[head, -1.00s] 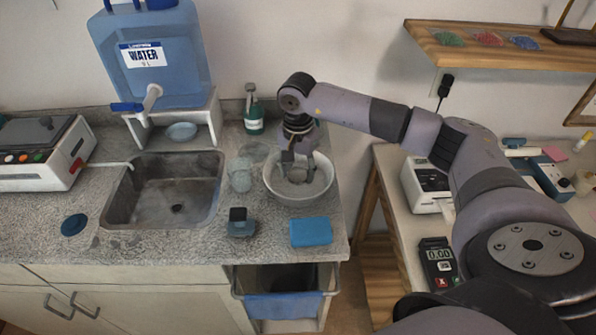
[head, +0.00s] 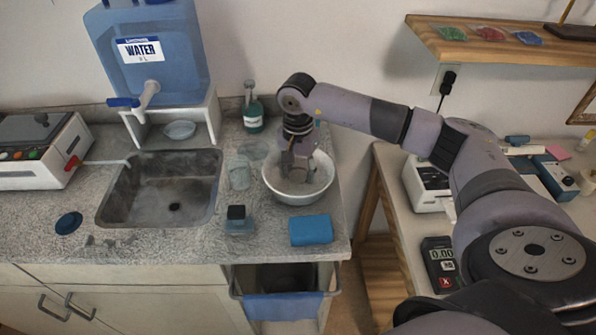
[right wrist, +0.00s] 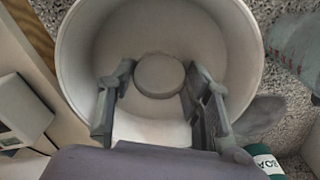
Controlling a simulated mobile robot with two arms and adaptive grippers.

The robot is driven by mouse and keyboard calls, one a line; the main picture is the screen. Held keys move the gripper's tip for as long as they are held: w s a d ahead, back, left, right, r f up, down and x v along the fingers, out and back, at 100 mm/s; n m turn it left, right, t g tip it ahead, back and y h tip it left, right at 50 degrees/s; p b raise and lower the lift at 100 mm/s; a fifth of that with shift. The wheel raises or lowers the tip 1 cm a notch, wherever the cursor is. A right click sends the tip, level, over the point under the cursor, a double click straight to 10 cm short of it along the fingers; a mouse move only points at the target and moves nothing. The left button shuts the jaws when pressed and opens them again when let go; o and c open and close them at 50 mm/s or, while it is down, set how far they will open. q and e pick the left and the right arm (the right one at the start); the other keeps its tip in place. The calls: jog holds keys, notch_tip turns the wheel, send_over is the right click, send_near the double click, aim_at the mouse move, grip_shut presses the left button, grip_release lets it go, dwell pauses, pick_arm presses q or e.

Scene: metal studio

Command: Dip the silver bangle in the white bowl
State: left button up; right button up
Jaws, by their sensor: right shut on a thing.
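The white bowl (head: 275,188) stands on the counter right of the sink, and its rim and inner wall fill much of the right wrist view (right wrist: 237,50). My right gripper (head: 298,175) points down into the bowl. My left gripper is not in view.
The sink (head: 160,195) and a clear beaker (head: 240,176) lie left of the bowl. A green-labelled bottle (head: 253,119) stands behind. The counter ends just right of the bowl.

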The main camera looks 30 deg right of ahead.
jog(key=shift+r+p, duration=0.35)
jog(key=shift+r, duration=0.45)
jog(key=shift+f+b, duration=0.75)
jog(key=shift+f, duration=0.05)
jog(key=shift+r+p, duration=0.4)
jog(key=shift+r, duration=0.35)
jog(key=shift+f+b, duration=0.75)
jog(key=shift+r+p, duration=0.4)
jog(key=shift+r, duration=0.35)
jog(key=shift+f+b, duration=0.75)
jog(key=shift+r, duration=0.2)
